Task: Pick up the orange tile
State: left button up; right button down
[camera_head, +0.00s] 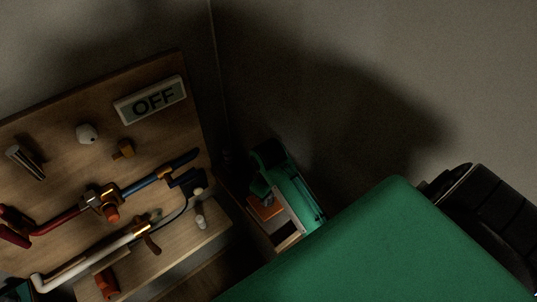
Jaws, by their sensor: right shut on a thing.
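The orange tile (266,207) is a small flat square in the middle of the view, to the right of the wooden board. My right gripper (265,193), green and dark, is at the tile and shut on it. The fingertips are dark and partly hidden, so the exact contact is hard to see. A pale surface with a dark patch shows just below the tile. My left gripper does not show.
The wooden board (60,115) on the left carries an OFF display (151,100), a blue pipe (150,184), a red pipe (55,221), a white pipe (85,262) and several fittings. A wooden ledge (185,240) juts below. Bare walls stand behind; my green arm link covers the lower right.

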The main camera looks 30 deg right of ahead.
aim_at(253, 206)
jog(key=a+b, duration=0.1)
jog(key=a, duration=0.2)
jog(key=a+b, duration=0.1)
jog(key=a, duration=0.1)
jog(key=shift+s+a+f, duration=0.1)
jog(key=shift+s+a, duration=0.1)
jog(key=shift+a, duration=0.2)
jog(key=s+a, duration=0.1)
jog(key=a, duration=1.2)
jog(key=shift+a+r, duration=0.25)
jog(key=shift+a, duration=0.15)
jog(key=shift+s, duration=0.1)
